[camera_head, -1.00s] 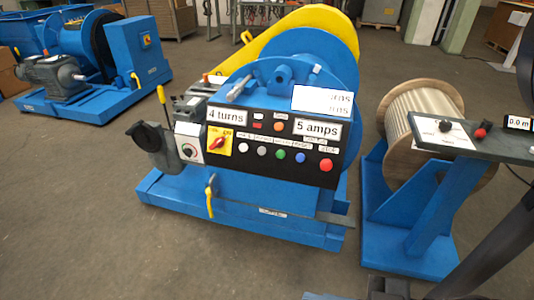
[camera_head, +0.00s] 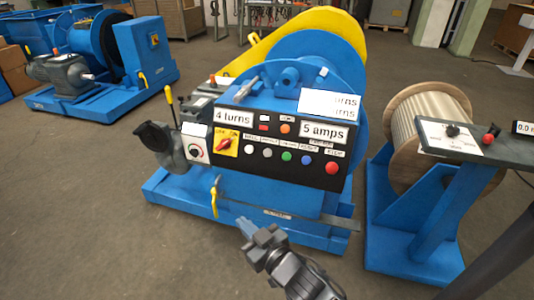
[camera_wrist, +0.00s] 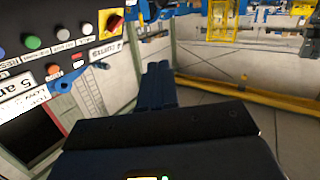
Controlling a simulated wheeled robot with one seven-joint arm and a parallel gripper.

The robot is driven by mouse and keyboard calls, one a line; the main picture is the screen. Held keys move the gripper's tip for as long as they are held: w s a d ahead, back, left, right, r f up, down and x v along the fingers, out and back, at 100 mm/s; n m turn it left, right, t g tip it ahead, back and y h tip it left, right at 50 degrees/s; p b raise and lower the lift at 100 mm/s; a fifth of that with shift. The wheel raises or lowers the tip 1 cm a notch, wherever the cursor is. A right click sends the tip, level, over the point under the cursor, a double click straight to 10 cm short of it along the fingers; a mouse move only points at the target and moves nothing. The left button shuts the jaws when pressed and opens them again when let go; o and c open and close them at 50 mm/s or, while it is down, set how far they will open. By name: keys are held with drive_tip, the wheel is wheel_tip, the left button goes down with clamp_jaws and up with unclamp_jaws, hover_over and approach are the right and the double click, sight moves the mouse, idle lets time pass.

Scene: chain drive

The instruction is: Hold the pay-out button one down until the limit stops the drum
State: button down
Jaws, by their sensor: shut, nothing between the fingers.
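The black control panel (camera_head: 300,165) is on the front of the blue drum machine. Its lower row has a white button (camera_head: 249,149), a pale grey button (camera_head: 267,153), a green button (camera_head: 287,156), a blue button (camera_head: 307,160) and a red button (camera_head: 331,168). The small labels above them are too blurred for me to tell which is pay-out. Displays read "4 turns" and "5 amps". My gripper (camera_head: 244,228) is shut and empty, below and in front of the panel, apart from it. In the wrist view, the panel appears upside down at left, beside my closed fingers (camera_wrist: 157,75).
A yellow-handled lever (camera_head: 214,198) and a blue ledge lie near my gripper. A red-yellow rotary switch (camera_head: 227,141) is left of the buttons. A rope reel (camera_head: 425,120) and a small console (camera_head: 465,140) stand at right. Another blue machine (camera_head: 105,60) stands at back left.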

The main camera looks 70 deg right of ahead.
sight(268, 156)
drive_tip(key=w+d+r+m+g+h, duration=0.1)
drive_tip(key=w+d+h, duration=0.1)
drive_tip(key=d, duration=0.8)
drive_tip(key=w+d+r+m+g+h, duration=0.1)
drive_tip(key=w+d+h, duration=0.1)
drive_tip(key=d, duration=0.9)
drive_tip(key=shift+w, duration=0.9)
drive_tip(key=shift+w+d+f+b, duration=0.1)
drive_tip(key=shift+d+f, duration=0.55)
drive_tip(key=shift+d, duration=0.65)
drive_tip(key=shift+w+d+f+b, duration=0.15)
drive_tip(key=shift+d+f, duration=0.55)
drive_tip(key=shift+d, duration=0.65)
drive_tip(key=shift+w+d+f+b, duration=0.1)
drive_tip(key=shift+d+f, duration=0.55)
drive_tip(key=shift+d, duration=0.65)
drive_tip(key=shift+d, duration=0.15)
drive_tip(key=shift+d+f, duration=0.2)
drive_tip(key=shift+d+f, duration=0.2)
drive_tip(key=shift+d, duration=0.3)
